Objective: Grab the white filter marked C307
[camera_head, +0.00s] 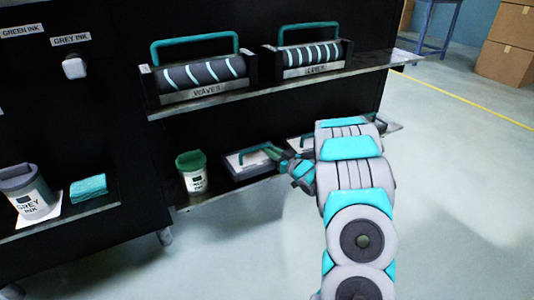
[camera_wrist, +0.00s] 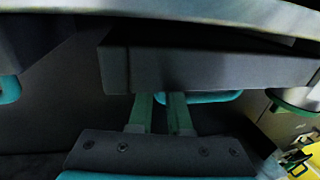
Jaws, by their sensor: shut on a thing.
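A flat filter (camera_head: 247,163) with a white top, dark sides and a teal handle lies on the lower shelf. Its marking is too small to read. My gripper (camera_head: 275,153) is at that handle, shut on it, with the arm reaching in from the right. In the wrist view the filter's dark side (camera_wrist: 210,70) fills the upper middle. My green fingers (camera_wrist: 160,100) reach the teal handle (camera_wrist: 212,97), which they partly hide. A second similar filter (camera_head: 300,144) lies to the right, mostly hidden behind my arm.
A green-lidded jar (camera_head: 192,172) stands just left of the filter. The upper shelf (camera_head: 290,83) above carries two striped rollers with teal handles. A grey ink can (camera_head: 28,192) and a teal cloth (camera_head: 88,188) sit at left. The floor at right is clear.

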